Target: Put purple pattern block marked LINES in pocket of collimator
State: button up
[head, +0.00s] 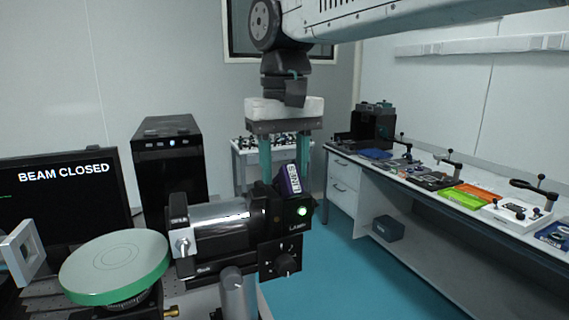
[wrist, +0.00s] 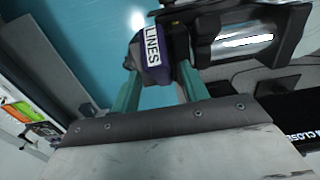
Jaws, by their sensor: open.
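The purple block with a white LINES label (head: 291,180) stands, slightly tilted, at the top of the black front housing of the collimator (head: 222,232). Its lower part is hidden by the housing, so I cannot tell how deep it sits in the pocket. My gripper (head: 284,178) points down over it with its teal fingers apart, one on each side of the block. In the wrist view the LINES block (wrist: 153,46) shows beyond the fingers, beside the silver barrel of the collimator (wrist: 244,40). I see space between the fingers and the block.
A green-rimmed round plate (head: 115,262) and a monitor reading BEAM CLOSED (head: 65,190) are left of the collimator. A black tower (head: 168,155) stands behind. A long bench (head: 400,185) with trays and tools runs along the right; teal floor lies between.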

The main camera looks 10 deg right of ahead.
notch_tip(320, 180, up, 11)
jog(key=s+d+f+m, duration=0.1)
jog(key=s+d+f, duration=0.5)
jog(key=f, duration=0.3)
jog(key=s+d+f+m+t, duration=0.1)
jog(key=s+d+f, duration=0.6)
jog(key=d+f, duration=0.1)
jog(key=s+d+f+m, duration=0.1)
jog(key=s+d+f, duration=0.5)
jog(key=f, duration=0.4)
jog(key=shift+s+d, duration=0.25)
jog(key=shift+d, duration=0.15)
